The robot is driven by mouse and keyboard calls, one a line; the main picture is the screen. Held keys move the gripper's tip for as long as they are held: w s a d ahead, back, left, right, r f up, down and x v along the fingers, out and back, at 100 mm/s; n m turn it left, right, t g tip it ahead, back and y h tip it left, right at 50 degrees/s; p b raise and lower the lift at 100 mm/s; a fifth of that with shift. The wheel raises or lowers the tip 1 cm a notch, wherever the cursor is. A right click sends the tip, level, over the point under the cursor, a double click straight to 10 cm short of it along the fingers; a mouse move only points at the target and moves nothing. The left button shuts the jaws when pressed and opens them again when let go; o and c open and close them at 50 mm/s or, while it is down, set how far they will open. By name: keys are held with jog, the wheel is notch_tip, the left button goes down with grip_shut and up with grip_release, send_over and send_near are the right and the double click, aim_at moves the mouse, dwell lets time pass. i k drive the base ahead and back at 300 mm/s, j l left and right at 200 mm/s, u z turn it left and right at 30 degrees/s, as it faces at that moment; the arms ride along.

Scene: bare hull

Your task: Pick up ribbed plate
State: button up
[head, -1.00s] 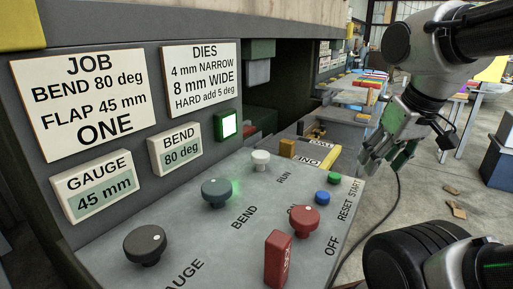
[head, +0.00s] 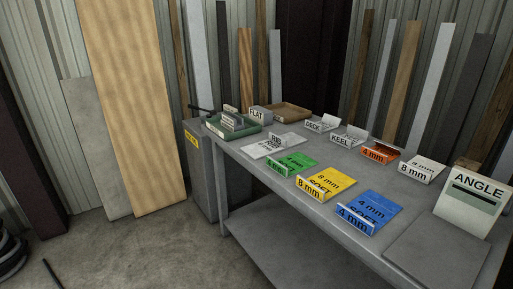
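A pale grey plate (head: 262,149) lies flat on the grey table, towards its far left part. A small upright card (head: 284,141) at it seems to read RIB; I cannot make out ribs on the plate at this size. A green tray (head: 246,131) at the table's far left corner holds grey pieces (head: 232,122) with a striped look. My gripper is not in view.
The grey table (head: 320,158) also bears a green plate (head: 292,163), yellow plate (head: 330,180), blue plate (head: 369,208), orange piece (head: 379,153) and ANGLE stand (head: 474,208). Boards lean on the wall behind.

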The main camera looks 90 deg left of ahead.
aim_at(275, 143)
jog(key=k+l+u, duration=0.15)
jog(key=u, duration=0.3)
jog(key=k+l+u, duration=0.15)
jog(key=l+u, duration=0.15)
jog(key=u, duration=0.15)
jog(key=k+l+u, duration=0.15)
jog(key=u, duration=1.2)
jog(key=i+l+u, duration=0.15)
jog(key=i+u, duration=0.15)
jog(key=i+l+u, duration=0.2)
jog(key=i+u, duration=0.15)
jog(key=i+j+z, duration=0.3)
jog(key=i+j, duration=0.35)
jog(key=i, duration=0.15)
jog(key=i+j+z, duration=0.3)
jog(key=i+j, duration=0.4)
jog(key=j, duration=0.15)
